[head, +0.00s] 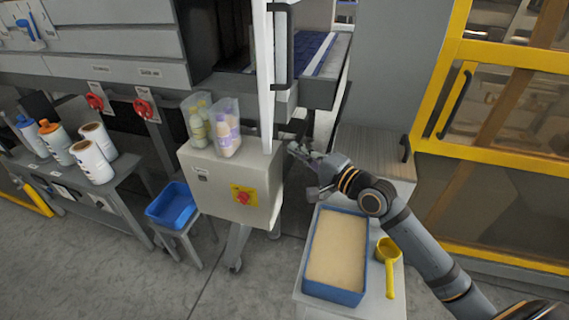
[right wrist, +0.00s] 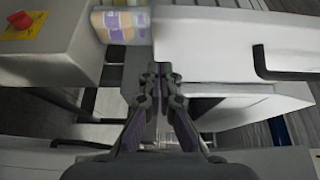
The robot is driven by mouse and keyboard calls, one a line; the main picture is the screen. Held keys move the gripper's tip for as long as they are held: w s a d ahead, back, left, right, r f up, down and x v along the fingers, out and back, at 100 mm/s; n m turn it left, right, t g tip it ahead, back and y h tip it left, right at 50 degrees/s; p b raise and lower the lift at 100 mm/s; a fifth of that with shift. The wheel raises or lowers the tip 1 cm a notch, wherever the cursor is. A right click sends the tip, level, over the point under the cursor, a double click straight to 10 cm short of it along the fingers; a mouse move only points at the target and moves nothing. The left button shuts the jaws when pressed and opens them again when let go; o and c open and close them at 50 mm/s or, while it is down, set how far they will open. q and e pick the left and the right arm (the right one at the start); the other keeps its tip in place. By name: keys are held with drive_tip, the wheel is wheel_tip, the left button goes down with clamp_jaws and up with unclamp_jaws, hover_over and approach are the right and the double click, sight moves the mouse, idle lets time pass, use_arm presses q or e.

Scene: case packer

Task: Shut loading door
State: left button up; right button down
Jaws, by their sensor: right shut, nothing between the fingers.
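The loading door (head: 264,80) is a pale panel seen almost edge-on in the head view, standing open beside the machine's opening. Its black bar handle (head: 290,45) is on the right side. In the right wrist view a pale panel (right wrist: 205,45) that looks like the door spans the upper right, with a black handle (right wrist: 262,65). My right gripper (head: 296,148) is low by the door's bottom end, right of the grey control box. It is shut and empty; its fingertips (right wrist: 160,70) point at the panel's lower edge. Contact with it cannot be told. My left gripper is out of view.
The grey control box (head: 220,180) with a red knob carries clear bins of bottles (head: 226,130). A blue tray (head: 337,255) and yellow scoop (head: 388,265) lie on a stand below my right arm. A yellow-framed guard (head: 440,110) stands right.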

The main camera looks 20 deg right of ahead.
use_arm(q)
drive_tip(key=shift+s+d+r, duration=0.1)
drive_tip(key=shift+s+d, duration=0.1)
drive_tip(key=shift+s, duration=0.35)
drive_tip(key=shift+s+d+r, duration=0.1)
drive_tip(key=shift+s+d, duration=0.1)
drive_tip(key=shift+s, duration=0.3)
use_arm(e)
drive_tip(key=shift+w+a, duration=0.25)
drive_tip(key=shift+a, duration=0.65)
drive_tip(key=shift+w+a, duration=0.25)
drive_tip(key=shift+a, duration=0.65)
